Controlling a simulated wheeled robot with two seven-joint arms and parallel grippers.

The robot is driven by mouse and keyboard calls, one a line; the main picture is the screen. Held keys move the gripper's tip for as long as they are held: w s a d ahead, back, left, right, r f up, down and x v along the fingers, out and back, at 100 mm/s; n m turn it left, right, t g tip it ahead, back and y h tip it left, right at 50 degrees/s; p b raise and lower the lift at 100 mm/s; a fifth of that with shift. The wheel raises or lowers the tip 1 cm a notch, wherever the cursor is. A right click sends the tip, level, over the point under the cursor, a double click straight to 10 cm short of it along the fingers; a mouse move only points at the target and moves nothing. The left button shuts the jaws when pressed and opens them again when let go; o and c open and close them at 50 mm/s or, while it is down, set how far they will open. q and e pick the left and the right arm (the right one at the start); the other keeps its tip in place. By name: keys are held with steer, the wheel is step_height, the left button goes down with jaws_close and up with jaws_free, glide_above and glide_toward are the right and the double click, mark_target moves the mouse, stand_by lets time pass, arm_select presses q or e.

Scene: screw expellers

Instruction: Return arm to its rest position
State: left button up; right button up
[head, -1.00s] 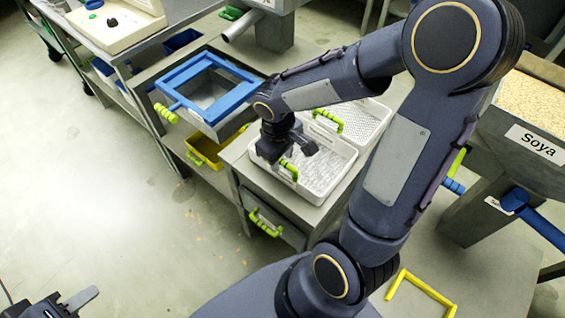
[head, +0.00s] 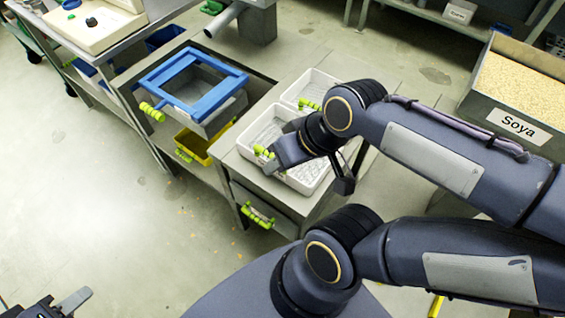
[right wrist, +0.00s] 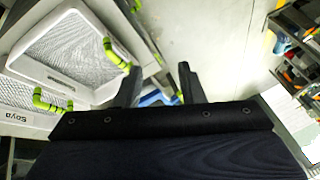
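My right arm comes in from the right in the head view, with its wrist bent over the white trays. My right gripper (right wrist: 158,82) shows two dark fingers apart with nothing between them in the right wrist view. My left gripper (head: 72,302) is at the bottom left edge of the head view, over the floor. Only one grey finger shows clearly, so its opening cannot be told.
White trays (head: 318,176) with green handles stand on a grey stand below my right wrist. A blue-framed box (head: 232,86) and yellow bin (head: 190,146) are to their left. A Soya hopper (head: 500,118) stands at the right. Floor (head: 80,200) at left is clear.

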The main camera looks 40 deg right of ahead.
steer(key=shift+s+a+r+m+t+y, duration=0.2)
steer(key=shift+s+a+m+t+y, duration=0.1)
steer(key=shift+s+a+m+t, duration=0.2)
